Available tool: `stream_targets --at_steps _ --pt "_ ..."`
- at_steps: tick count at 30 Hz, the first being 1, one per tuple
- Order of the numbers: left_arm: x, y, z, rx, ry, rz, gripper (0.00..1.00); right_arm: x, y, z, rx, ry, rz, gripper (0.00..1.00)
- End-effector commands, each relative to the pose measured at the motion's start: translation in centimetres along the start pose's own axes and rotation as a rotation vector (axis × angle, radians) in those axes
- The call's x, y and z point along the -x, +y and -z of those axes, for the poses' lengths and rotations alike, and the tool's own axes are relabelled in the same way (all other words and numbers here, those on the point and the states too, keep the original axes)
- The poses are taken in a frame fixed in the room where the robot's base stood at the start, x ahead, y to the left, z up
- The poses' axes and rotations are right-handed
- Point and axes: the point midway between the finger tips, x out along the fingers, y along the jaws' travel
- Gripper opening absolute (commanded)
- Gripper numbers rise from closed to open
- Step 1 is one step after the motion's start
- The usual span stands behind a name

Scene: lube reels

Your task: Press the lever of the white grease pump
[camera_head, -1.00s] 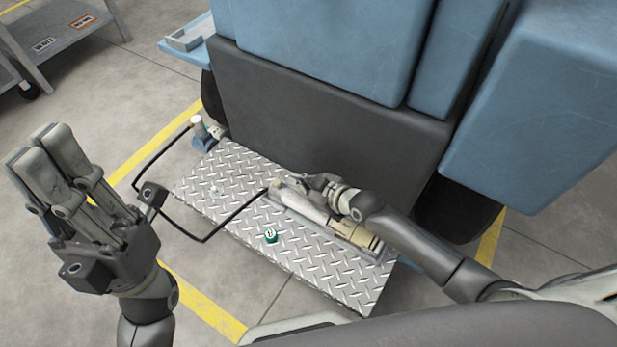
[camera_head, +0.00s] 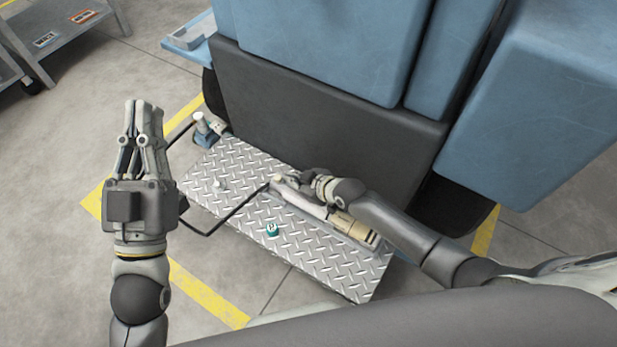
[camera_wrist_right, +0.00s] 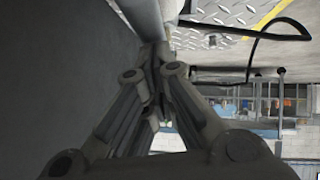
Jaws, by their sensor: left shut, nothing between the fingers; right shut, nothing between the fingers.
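The white grease pump (camera_head: 350,225) lies on a diamond-plate step, its cream end toward the right and its pale barrel running up to the left. My right gripper (camera_head: 298,177) is shut and empty at the pump's upper left part, partly covering it. I cannot tell whether it touches the pump, and the lever is not clearly distinguishable. In the right wrist view the shut fingers (camera_wrist_right: 155,52) reach toward a grey rounded bar (camera_wrist_right: 143,18). My left gripper (camera_head: 144,104) is shut and empty, fingers pointing up, left of the step.
A black hose (camera_head: 240,208) loops off the step's left edge. A dark panel (camera_head: 310,115) and blue machine body (camera_head: 320,40) rise behind. Open floor lies left.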

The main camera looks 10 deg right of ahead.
Motion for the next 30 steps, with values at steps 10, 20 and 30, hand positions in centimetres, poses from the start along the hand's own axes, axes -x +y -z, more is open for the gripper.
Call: stream_targets --at_steps 10,20,30 --pt "0.03 -0.01 -0.07 -0.001 -0.003 0.0 0.0 -0.57 -0.17 -0.3 0.0 -0.001 0.001 0.0" --pt "0.04 0.0 0.0 0.0 0.002 0.0 0.0 -0.68 -0.2 -0.43 0.0 -0.002 0.001 0.0" --pt "0.03 0.0 0.0 0.0 0.001 0.0 0.0 -0.67 -0.23 -0.49 0.0 -0.004 0.002 0.0"
